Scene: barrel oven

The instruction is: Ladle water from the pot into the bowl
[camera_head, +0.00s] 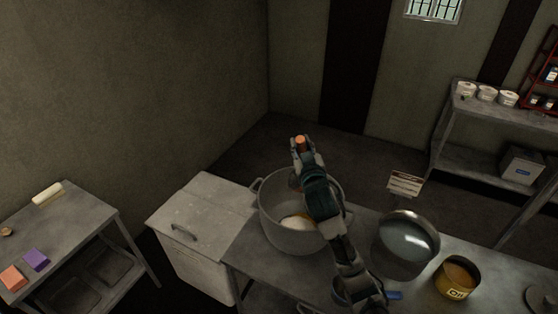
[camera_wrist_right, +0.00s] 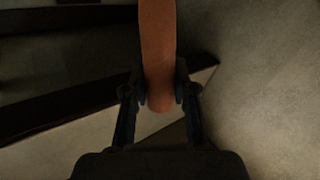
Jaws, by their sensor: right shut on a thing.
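A large grey two-handled pot (camera_head: 282,236) stands at the left end of the metal table. A pale patch and an orange-brown patch show inside it; I cannot tell what they are. A shiny metal bowl (camera_head: 405,243) stands on the same table to the right of the pot. My right gripper (camera_head: 299,146) is above the pot's far side, with my arm crossing over the pot. It is shut on an orange-brown handle (camera_wrist_right: 157,50), taken to be the ladle's, whose end (camera_head: 301,140) shows in the head view. The ladle's cup is not clearly seen. My left gripper is out of view.
A yellow oil tin (camera_head: 457,279) stands right of the bowl on the table (camera_head: 420,292). A white chest (camera_head: 198,255) stands left of the pot. A side table (camera_head: 75,222) holds sponges and a roll. Shelving with white tubs (camera_head: 487,93) is at back right.

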